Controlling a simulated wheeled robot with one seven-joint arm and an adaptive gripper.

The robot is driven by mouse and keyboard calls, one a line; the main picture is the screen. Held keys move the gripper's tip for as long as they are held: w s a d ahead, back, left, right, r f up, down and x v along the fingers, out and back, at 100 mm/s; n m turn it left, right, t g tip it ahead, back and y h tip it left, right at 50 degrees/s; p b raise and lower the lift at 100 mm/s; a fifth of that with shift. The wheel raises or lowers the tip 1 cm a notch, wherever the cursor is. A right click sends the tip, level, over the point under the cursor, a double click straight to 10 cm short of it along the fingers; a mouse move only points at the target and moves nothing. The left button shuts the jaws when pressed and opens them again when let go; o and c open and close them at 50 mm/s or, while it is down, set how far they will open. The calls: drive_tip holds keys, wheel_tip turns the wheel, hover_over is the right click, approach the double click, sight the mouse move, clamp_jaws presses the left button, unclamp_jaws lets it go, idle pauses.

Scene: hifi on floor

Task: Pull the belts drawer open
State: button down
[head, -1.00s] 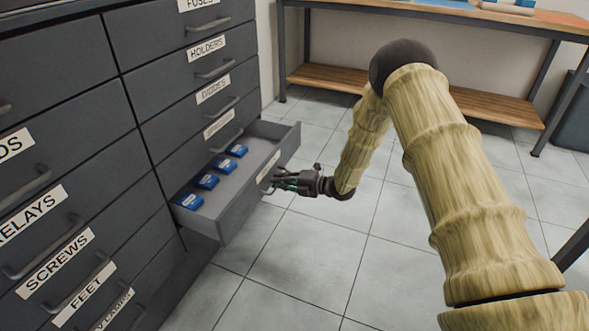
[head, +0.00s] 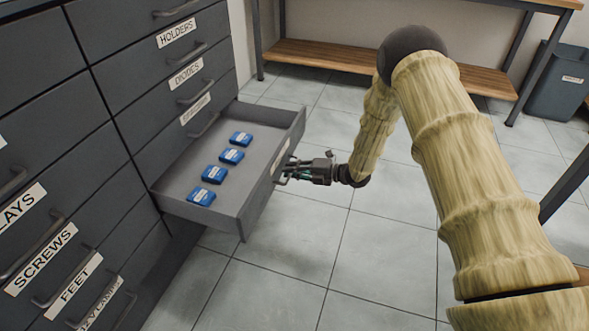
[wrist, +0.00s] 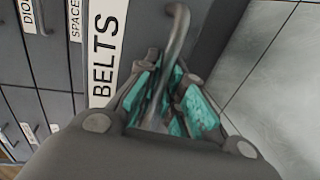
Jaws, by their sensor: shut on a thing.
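The belts drawer (head: 258,197) stands out from the dark grey cabinet, well open, with several blue boxes in a row on its floor. In the wrist view its front carries the label BELTS (wrist: 105,55) and a curved grey bar handle (wrist: 178,38). My gripper (head: 285,176) is at the drawer's front, shut on the handle. In the wrist view the teal-padded fingers of my gripper (wrist: 172,100) lie on both sides of the bar. Part of the handle is hidden between the fingers.
The cabinet (head: 120,120) has other shut drawers, labelled HOLDERS, DIODES, SCREWS and FEET among others. A workbench with a wooden lower shelf (head: 340,58) stands behind. A grey bin (head: 560,85) is at the far right. The tiled floor (head: 300,250) before the drawer is clear.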

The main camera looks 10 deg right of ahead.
drive_tip(key=shift+s+a+f, duration=0.1)
drive_tip(key=shift+s+a, duration=0.05)
drive_tip(key=shift+s, duration=0.05)
drive_tip(key=c, duration=1.6)
unclamp_jaws()
drive_tip(key=shift+o, duration=0.4)
drive_tip(key=shift+w, duration=0.1)
drive_tip(key=v, duration=1.2)
